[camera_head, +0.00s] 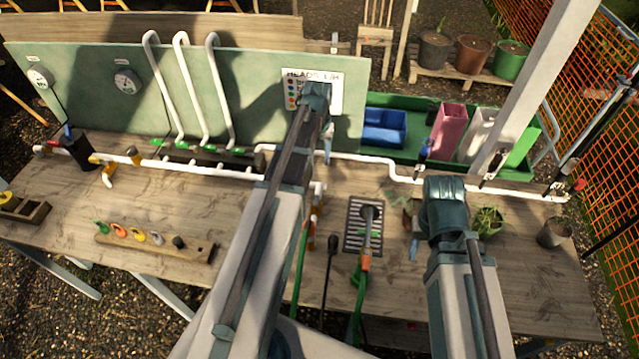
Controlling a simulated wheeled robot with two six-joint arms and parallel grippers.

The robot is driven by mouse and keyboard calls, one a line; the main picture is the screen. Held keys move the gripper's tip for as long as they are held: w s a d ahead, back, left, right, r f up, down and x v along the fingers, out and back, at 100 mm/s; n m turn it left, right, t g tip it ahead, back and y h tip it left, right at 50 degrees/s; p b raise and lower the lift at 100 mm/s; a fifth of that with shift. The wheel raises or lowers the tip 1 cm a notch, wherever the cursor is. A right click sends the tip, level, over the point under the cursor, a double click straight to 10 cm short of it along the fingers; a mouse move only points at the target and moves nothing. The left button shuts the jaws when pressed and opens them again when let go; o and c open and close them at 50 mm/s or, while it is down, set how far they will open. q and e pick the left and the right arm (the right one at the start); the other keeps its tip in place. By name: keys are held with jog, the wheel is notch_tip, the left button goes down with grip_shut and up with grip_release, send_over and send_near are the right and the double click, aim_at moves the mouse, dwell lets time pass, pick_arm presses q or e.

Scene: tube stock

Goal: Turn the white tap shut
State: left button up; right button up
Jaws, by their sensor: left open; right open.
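I cannot pick out a white tap for certain. A white pipe (205,169) runs along the back of the bench with several coloured fittings on it. A fitting with a dark handle (425,150) stands on its right part, and another with a dark handle (492,178) is further right. My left gripper (328,152) hangs by the pipe in front of the green back panel, mostly hidden by its own wrist. My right gripper (414,246) is low over the bench, right of the drain grate, also partly hidden by its wrist. Both are open, with nothing seen held.
The wooden bench (60,215) carries a rack of coloured nozzles (155,246), a drain grate (354,234) with a hose connector, and potted plants (488,222) at right. A green tray (400,161) with a blue bin stands behind. A white post (535,75) rises at right.

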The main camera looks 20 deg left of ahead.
aim_at(318, 188)
pick_arm(q)
notch_tip(318, 188, down, 14)
jog(key=b, duration=1.3)
jog(key=shift+b, duration=0.3)
jog(key=shift+r, duration=0.1)
grip_shut()
dwell(0.5)
